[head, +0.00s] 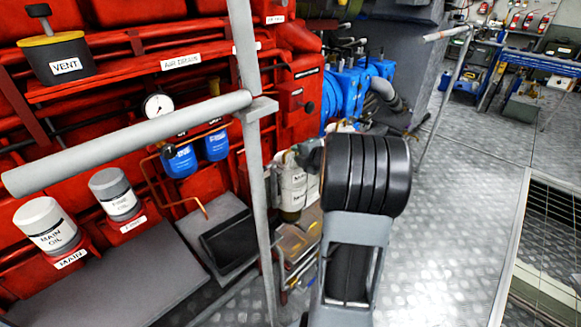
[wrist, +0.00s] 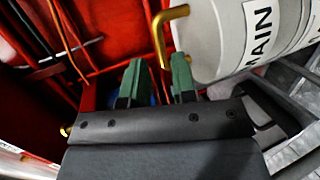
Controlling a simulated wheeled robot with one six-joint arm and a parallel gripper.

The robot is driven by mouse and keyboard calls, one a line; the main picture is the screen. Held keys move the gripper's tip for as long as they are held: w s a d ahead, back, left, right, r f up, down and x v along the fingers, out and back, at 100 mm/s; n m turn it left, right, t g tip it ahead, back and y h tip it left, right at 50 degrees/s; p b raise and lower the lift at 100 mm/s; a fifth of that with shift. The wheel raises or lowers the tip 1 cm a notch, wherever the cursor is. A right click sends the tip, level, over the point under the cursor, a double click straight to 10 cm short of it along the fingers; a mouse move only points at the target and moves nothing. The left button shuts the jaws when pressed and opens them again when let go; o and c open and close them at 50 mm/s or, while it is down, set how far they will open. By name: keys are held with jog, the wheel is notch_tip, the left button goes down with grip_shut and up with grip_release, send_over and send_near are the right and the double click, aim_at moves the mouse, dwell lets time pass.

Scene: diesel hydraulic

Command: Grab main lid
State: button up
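A white cylinder labelled MAIN (wrist: 245,35) fills the upper right of the wrist view, tilted in the picture. In the head view, pale canisters (head: 292,188) stand behind the grey post, partly hidden by my arm; their small text is hard to read. I cannot clearly make out a separate lid on them. My gripper (wrist: 158,80) has two green fingertips with a gap between them and nothing held. It is beside the MAIN cylinder's left end, with no clear contact. In the head view my arm mostly hides the gripper.
A brass pipe (wrist: 163,30) bends down close to the fingertips. A grey handrail (head: 130,145) and post (head: 255,150) stand before the red engine (head: 200,65). A MAIN OIL canister (head: 46,225) stands at left. Open plate floor (head: 450,220) lies at right.

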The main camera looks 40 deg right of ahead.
jog(key=shift+b+x, duration=0.55)
jog(key=shift+x, duration=2)
jog(key=shift+c, duration=0.3)
grip_shut()
